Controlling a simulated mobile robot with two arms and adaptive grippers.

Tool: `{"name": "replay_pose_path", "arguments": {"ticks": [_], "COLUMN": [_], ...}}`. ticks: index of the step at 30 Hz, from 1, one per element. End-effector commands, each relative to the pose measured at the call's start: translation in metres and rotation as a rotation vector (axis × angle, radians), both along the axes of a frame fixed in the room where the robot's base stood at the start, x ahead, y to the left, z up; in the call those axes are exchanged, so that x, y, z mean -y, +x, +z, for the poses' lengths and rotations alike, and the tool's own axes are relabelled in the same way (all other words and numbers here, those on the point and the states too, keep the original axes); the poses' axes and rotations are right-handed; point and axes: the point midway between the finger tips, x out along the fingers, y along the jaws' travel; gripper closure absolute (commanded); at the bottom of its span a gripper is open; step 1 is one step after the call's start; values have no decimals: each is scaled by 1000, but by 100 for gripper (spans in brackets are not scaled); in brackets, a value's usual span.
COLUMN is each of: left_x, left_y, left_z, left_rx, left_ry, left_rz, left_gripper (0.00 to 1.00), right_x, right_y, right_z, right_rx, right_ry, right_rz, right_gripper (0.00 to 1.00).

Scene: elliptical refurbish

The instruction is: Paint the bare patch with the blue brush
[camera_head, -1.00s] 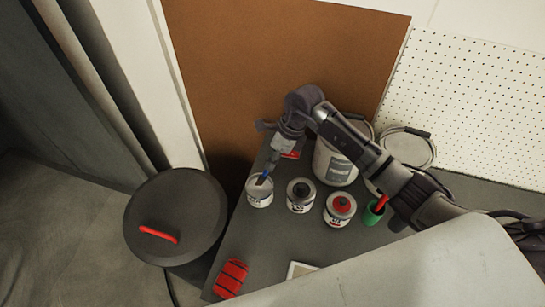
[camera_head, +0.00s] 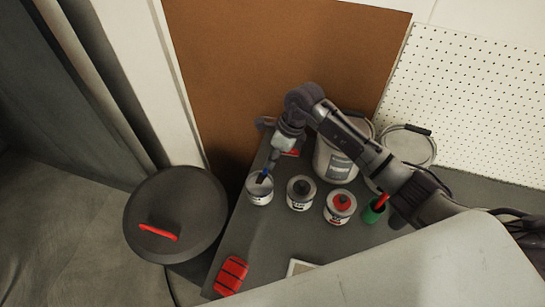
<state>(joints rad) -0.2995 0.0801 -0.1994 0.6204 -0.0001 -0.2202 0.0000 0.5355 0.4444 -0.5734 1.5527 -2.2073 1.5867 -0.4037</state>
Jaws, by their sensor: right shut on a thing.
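My right gripper (camera_head: 274,160) points down and is shut on the blue brush (camera_head: 266,173). The brush's dark bristle end is at the mouth of the leftmost small paint can (camera_head: 259,196); I cannot tell how deep it reaches. Two more small cans stand to its right, one with a dark top (camera_head: 300,196) and one with a red top (camera_head: 340,208). I cannot make out the bare patch. A pale framed piece (camera_head: 301,267) lies at the table's front, partly cut off by a light surface. My left gripper is not in view.
The grey table (camera_head: 262,240) also holds a red block (camera_head: 231,275), a green cup (camera_head: 373,211) with a red handle in it, and large buckets (camera_head: 336,160) behind. A lidded dark bin (camera_head: 176,210) stands left of the table. A brown panel (camera_head: 280,60) rises behind.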

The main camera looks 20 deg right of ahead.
Motion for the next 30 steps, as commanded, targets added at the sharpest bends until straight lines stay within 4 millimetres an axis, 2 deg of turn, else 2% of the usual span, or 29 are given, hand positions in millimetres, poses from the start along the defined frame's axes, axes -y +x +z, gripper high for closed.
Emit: {"name": "replay_pose_path", "arguments": {"ticks": [30], "left_x": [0], "left_y": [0], "left_z": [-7], "left_rx": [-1], "left_ry": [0], "left_rz": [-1], "left_gripper": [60], "right_x": [0], "right_y": [0], "right_z": [-7], "right_rx": [-1], "right_ry": [-1], "right_rz": [0], "right_gripper": [100]}}
